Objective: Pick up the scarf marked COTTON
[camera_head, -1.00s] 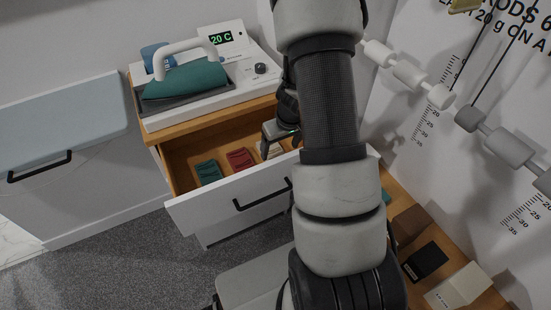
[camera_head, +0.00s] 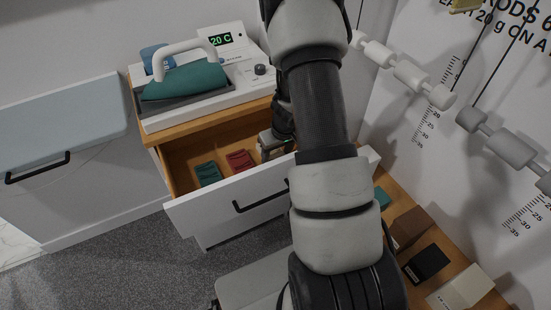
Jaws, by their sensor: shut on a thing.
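An open drawer (camera_head: 229,197) under the worktop holds small folded cloths in a row. A green cloth (camera_head: 207,173) lies at the left and a red cloth (camera_head: 240,161) lies beside it. My gripper (camera_head: 267,154) is down in the drawer, right of the red cloth. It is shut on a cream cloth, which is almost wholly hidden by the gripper. I cannot read a COTTON mark on any cloth.
A white device (camera_head: 207,99) with a "20 C" display and a handled green piece stands on the worktop above the drawer. Blocks, including brown (camera_head: 410,227), black (camera_head: 427,262) and cream (camera_head: 467,286), stand at lower right. Weighted rods hang at right.

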